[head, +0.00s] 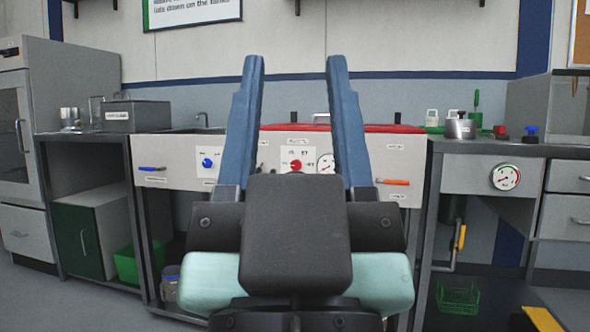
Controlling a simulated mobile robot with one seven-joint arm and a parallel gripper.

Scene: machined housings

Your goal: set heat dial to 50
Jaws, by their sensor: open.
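A red dial (296,165) sits on a white scale plate on the front panel of the bench unit, between my gripper's fingers in the picture. A blue dial (207,163) sits on another white plate to its left. The labels are too small to read, so I cannot confirm which is the heat dial; nor can I read the red dial's setting. My gripper (295,62) is open and empty, its two blue fingers pointing up and apart in front of the panel. It appears to touch neither dial. The fingers hide parts of the panel.
A round gauge (326,163) sits right of the red dial, partly hidden. An orange handle (393,182) and a blue handle (152,168) stick out from the panel. Another gauge (506,177) is on the right-hand bench. A yellow-handled pipe (461,237) hangs below.

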